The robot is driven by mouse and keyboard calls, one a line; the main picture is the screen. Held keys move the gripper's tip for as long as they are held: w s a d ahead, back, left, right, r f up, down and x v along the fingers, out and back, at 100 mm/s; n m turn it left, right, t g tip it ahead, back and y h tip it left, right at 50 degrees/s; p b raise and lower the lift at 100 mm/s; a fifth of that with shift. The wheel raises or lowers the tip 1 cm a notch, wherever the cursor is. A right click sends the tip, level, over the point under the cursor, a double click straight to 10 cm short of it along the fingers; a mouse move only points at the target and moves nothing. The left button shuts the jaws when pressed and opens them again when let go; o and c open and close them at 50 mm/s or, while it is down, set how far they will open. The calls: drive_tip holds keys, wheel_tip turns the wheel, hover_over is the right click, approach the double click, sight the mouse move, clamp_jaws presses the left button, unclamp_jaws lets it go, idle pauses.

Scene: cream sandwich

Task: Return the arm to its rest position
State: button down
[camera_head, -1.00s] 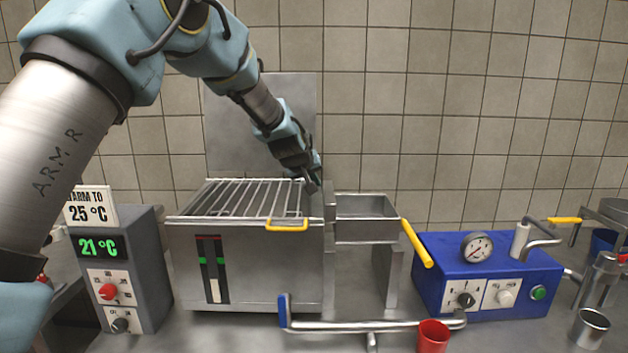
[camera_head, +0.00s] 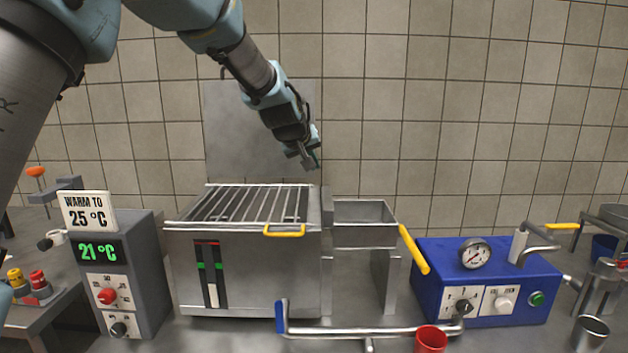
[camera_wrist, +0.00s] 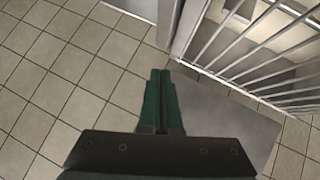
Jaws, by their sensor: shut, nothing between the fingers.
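My gripper (camera_head: 312,160) hangs in the air above the back right part of the steel box with the barred rack (camera_head: 250,204). Its fingers point down and slightly right, apart from the rack and everything else. In the wrist view my gripper (camera_wrist: 160,90) shows its two green fingers pressed together with nothing between them. My arm comes in from the upper left in the head view.
A steel tray (camera_head: 364,212) with a yellow handle stands right of the rack. A grey control box (camera_head: 140,270) reads 21 °C under a "WARM TO 25 °C" sign. Right are a blue pump unit (camera_head: 480,275), a red cup (camera_head: 431,339) and a metal cup (camera_head: 588,334). The space before the wall is free.

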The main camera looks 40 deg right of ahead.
drive_tip(key=shift+s+a+r, duration=0.5)
drive_tip(key=shift+r, duration=0.3)
drive_tip(key=shift+s+a+r, duration=0.5)
drive_tip(key=shift+r, duration=0.25)
